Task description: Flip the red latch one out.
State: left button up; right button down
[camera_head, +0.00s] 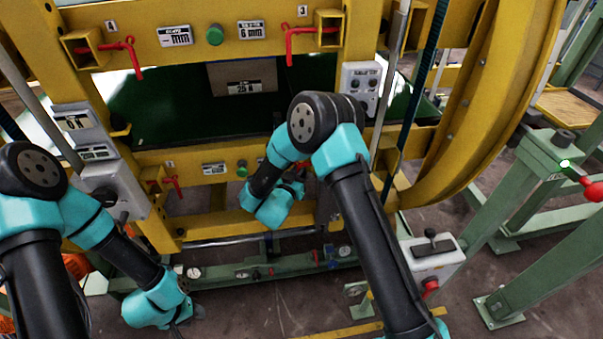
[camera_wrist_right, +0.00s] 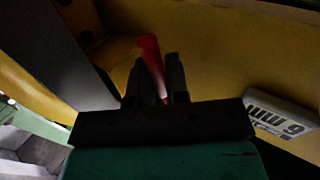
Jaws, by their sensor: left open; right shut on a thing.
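In the right wrist view a red latch handle (camera_wrist_right: 151,62) stands up between the two dark fingers of my right gripper (camera_wrist_right: 156,68), which is shut on it. In the head view my right arm hides this gripper and the latch, near the lower yellow beam. My left gripper (camera_head: 188,312) is open, low at the left, apart from the frame; its fingers are small and hard to see.
A white "6 mm" plate (camera_wrist_right: 281,115) is beside the held latch in the wrist view. A lower-left red latch (camera_head: 172,183) and a green button (camera_head: 241,169) sit on the lower beam. A control box (camera_head: 358,85) and a curved yellow ring (camera_head: 492,95) stand to the right.

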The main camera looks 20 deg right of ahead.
jog(key=shift+w+a, duration=0.1)
jog(key=shift+a, duration=1.05)
jog(key=c, duration=1.4)
grip_release()
jog(key=shift+a, duration=0.15)
jog(key=v, duration=1.7)
jog(key=shift+s, duration=0.2)
